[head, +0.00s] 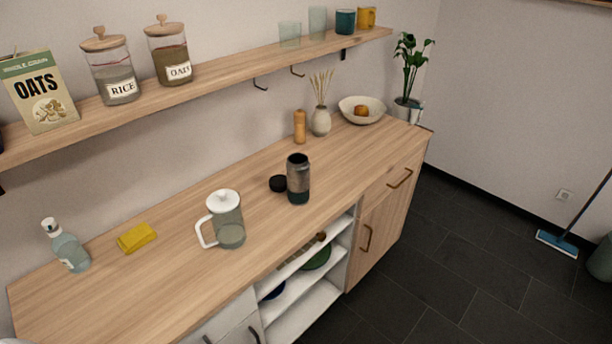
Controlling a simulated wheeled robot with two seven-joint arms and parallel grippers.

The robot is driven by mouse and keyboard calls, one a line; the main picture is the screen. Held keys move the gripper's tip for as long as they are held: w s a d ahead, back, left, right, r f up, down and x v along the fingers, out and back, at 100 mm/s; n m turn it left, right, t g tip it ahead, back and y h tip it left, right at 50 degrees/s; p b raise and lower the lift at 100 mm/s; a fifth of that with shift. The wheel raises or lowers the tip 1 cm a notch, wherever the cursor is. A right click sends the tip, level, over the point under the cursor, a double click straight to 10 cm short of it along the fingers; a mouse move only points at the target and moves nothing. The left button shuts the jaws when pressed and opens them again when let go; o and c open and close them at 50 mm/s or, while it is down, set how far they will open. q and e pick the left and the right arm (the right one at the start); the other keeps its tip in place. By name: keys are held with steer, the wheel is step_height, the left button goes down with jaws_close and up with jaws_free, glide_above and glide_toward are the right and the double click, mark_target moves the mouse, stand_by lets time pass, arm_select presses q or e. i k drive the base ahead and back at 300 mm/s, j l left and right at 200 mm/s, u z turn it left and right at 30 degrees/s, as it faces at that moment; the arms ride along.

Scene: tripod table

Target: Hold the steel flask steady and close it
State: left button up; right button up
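The steel flask (298,180) stands upright on the wooden counter, dark at the top and bottom with a greyish band around its middle. Its top looks open. A small round black lid (278,184) lies on the counter just left of the flask, apart from or barely beside it; the gap is too small to tell. Neither of my grippers shows in the head view.
On the wooden counter (170,290), a glass pitcher (228,222) with a white lid stands left of the flask. A yellow cloth (136,238) and a bottle (68,248) are farther left. A wooden mill (300,127), vase (321,121) and bowl (350,113) stand behind.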

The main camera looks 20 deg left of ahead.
mark_target(297, 163)
steer(key=i+l, duration=0.2)
steer(key=i, duration=0.2)
steer(key=i+l, duration=0.2)
steer(key=i, duration=0.2)
steer(key=i+l, duration=0.2)
steer(key=i, duration=0.2)
steer(key=i+j, duration=0.5)
